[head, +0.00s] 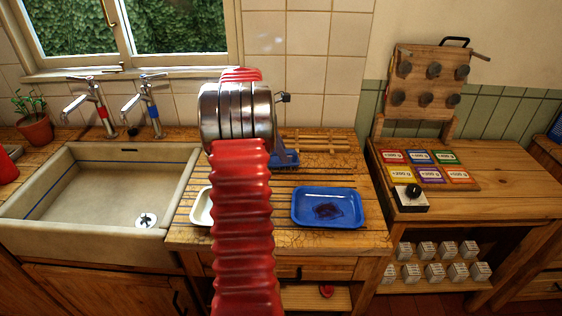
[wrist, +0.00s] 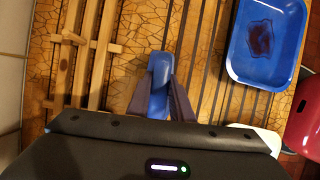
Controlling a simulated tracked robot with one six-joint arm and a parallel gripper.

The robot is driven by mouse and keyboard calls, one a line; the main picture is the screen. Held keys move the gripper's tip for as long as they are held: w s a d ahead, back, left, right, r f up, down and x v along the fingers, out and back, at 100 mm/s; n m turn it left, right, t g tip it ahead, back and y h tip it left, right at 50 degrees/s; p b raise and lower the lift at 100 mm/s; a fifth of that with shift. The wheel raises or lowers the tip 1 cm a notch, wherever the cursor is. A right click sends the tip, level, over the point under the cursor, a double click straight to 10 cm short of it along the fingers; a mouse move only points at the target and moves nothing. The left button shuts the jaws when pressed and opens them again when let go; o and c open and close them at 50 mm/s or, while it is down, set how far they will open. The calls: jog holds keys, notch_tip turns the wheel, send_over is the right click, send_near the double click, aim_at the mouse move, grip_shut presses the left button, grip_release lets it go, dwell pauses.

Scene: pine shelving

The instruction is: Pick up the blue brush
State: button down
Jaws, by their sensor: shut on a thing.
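The blue brush (wrist: 160,64) is in the middle of the wrist view, over the cracked, slatted wooden counter. My gripper (wrist: 161,82) is shut on it, with one dark finger on each side. Its lower part is hidden between the fingers and behind the gripper body. In the head view a small blue piece (head: 287,159) shows at the right edge of my red arm, and it looks like the brush. My gripper is hidden behind my arm there. I cannot tell whether the brush touches the counter.
A blue tray (head: 305,193) with a dark stain stands on the counter, also in the wrist view (wrist: 239,72). A wooden rack (head: 320,141) lies near the wall. A white dish (head: 201,209) is partly behind my arm. The sink (head: 93,200) is left.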

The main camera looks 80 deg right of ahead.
dwell(0.3)
notch_tip(320, 180, up, 10)
jog(key=shift+f, duration=0.1)
dwell(0.4)
dwell(0.3)
jog(key=c, duration=2.1)
grip_release()
jog(key=c, duration=0.4)
jog(key=shift+s, duration=0.1)
